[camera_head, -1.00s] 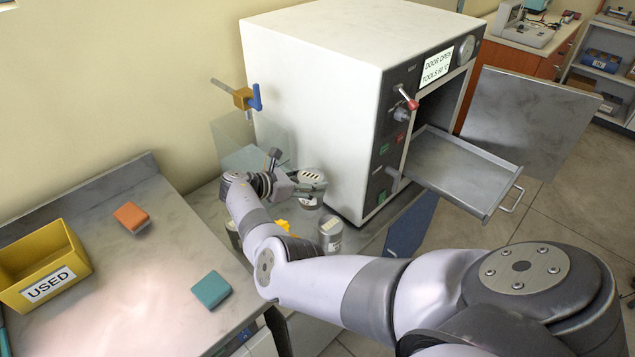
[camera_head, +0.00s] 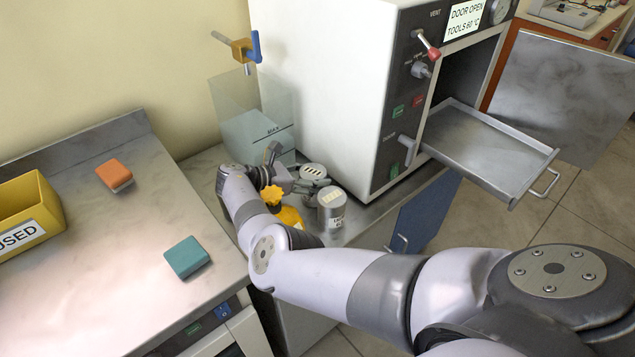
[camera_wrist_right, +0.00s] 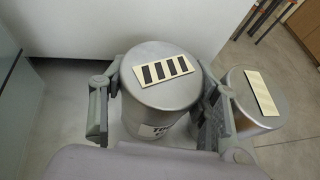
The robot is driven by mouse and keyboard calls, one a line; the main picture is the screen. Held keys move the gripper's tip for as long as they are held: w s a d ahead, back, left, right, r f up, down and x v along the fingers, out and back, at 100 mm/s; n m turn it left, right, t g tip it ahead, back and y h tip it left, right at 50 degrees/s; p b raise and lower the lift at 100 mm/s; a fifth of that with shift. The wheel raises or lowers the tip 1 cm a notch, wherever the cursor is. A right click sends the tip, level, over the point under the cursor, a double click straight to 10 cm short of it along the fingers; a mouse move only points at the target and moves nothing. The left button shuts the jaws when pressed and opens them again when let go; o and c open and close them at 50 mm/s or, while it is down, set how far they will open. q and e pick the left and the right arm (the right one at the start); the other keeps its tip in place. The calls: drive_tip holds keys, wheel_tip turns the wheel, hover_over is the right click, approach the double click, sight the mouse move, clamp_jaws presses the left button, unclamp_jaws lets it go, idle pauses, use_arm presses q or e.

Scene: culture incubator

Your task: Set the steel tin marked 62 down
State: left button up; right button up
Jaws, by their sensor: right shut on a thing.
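My right gripper (camera_head: 299,184) is shut on a steel tin (camera_head: 313,171) in the gap beside the white incubator. In the right wrist view the tin (camera_wrist_right: 160,88) stands upright between the two fingers, and its lid carries a cream label with dark bars. The print on its side is partly hidden, and I cannot read a 62. I cannot tell whether its base touches the steel counter (camera_head: 372,222). My left gripper is not in view.
A yellow bottle (camera_head: 290,217) stands close in front of the held tin. A clear tank marked MAX (camera_head: 252,125) is behind the gripper. The white incubator (camera_head: 330,80) is close behind, with its tray (camera_head: 485,150) pulled out. The left bench holds orange and teal blocks.

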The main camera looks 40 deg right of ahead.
drive_tip(key=shift+d, duration=0.1)
drive_tip(key=shift+r, duration=0.1)
drive_tip(key=shift+a+f, duration=0.2)
drive_tip(key=shift+f, duration=0.05)
drive_tip(key=o, duration=1.3)
drive_tip(key=shift+c, duration=0.2)
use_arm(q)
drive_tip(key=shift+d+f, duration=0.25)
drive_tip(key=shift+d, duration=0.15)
